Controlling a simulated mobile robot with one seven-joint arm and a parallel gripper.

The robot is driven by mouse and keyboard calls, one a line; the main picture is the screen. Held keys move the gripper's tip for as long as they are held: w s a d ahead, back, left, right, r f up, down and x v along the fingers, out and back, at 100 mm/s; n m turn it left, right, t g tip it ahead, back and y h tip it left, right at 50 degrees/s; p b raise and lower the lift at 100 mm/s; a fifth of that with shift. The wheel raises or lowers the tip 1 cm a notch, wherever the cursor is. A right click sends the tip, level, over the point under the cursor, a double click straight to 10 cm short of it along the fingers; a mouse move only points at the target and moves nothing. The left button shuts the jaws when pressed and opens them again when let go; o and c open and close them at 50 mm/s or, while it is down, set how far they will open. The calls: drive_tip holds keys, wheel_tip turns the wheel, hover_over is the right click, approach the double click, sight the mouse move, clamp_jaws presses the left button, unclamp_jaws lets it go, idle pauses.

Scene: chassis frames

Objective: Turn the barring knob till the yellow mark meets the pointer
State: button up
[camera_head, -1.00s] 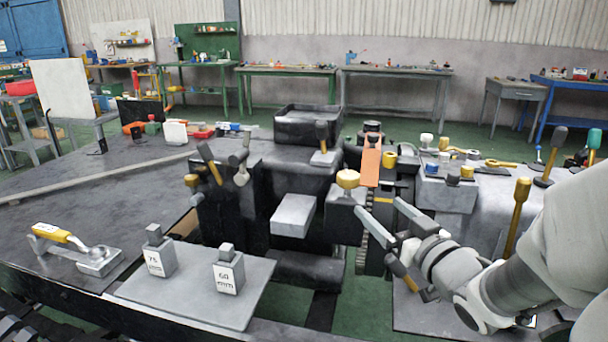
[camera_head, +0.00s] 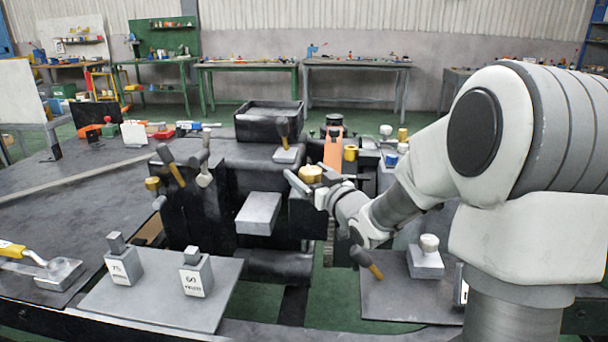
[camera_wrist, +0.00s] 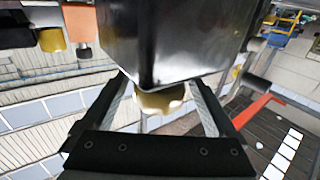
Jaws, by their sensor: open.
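A round gold knob (camera_head: 311,173), which looks like the barring knob, sits on a dark block left of the orange plate (camera_head: 333,150). My gripper (camera_head: 313,183) is open at this knob, one finger on either side in the head view. I cannot make out the yellow mark or the pointer; my gripper and arm cover much of that area.
A silver block (camera_head: 258,213) juts out just left of the knob. Weights (camera_head: 195,272) stand on a grey plate at front left. Black housings crowd the knob.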

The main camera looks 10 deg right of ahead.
drive_tip(key=shift+x, duration=1)
drive_tip(key=c, duration=1.4)
drive_tip(key=shift+o, duration=0.2)
drive_tip(key=shift+r+n+y+p, duration=0.1)
drive_tip(key=shift+n+y+p, duration=0.2)
drive_tip(key=shift+y+p, duration=0.2)
